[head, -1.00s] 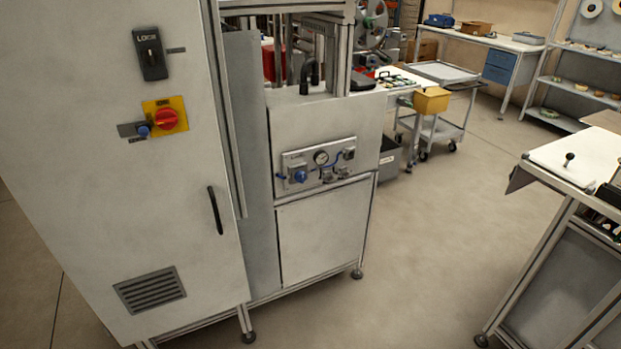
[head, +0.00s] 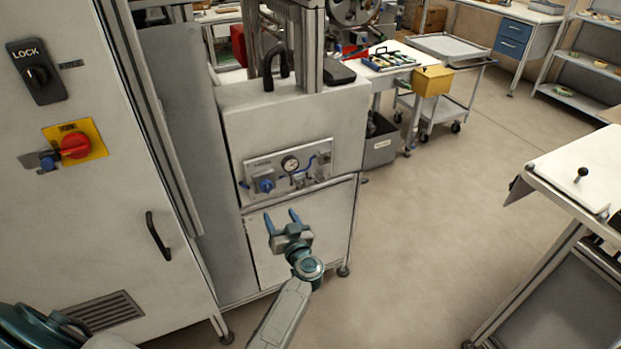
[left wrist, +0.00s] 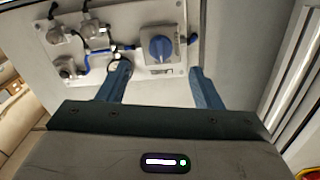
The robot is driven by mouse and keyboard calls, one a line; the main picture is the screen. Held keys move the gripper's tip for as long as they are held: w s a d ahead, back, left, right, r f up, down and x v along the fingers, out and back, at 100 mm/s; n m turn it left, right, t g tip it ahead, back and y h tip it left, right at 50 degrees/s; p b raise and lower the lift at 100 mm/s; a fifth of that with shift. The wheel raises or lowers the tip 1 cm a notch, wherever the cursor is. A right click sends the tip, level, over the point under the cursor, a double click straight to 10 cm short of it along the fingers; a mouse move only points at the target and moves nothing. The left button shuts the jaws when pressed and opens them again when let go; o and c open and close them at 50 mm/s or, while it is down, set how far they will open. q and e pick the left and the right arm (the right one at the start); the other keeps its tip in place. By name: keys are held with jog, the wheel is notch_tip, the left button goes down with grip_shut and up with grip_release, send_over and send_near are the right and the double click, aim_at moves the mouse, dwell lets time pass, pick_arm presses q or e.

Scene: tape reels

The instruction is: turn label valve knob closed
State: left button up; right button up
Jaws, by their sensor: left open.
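The blue valve knob (head: 265,185) sits at the left of the pneumatic panel (head: 312,187) on the machine's front, below and left of a round gauge (head: 290,164). In the left wrist view the knob (left wrist: 160,48) is on a grey square body, with its grip ridge roughly along the picture's vertical. My left gripper (head: 282,218) is open and empty, below the panel with its blue fingers pointing up at it. In the left wrist view the fingertips (left wrist: 158,78) are spread to either side below the knob, apart from it. My right gripper is out of view.
A grey cabinet (head: 100,200) with a LOCK switch (head: 37,72), a red rotary switch (head: 75,146) and a black handle (head: 158,236) stands at left. A white-topped bench (head: 580,165) stands at right. The floor between is clear.

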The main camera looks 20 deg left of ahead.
aim_at(268, 190)
pick_arm(q)
jog(key=x, duration=0.7)
jog(key=r+x, duration=0.1)
jog(key=x, duration=0.3)
jog(key=shift+d+p, duration=0.15)
jog(key=shift+p, duration=0.25)
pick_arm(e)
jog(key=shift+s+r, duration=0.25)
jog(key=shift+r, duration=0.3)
pick_arm(q)
jog(key=shift+c, duration=0.2)
jog(key=c, duration=0.9)
jog(key=shift+r, duration=0.1)
jog(key=shift+c, duration=0.2)
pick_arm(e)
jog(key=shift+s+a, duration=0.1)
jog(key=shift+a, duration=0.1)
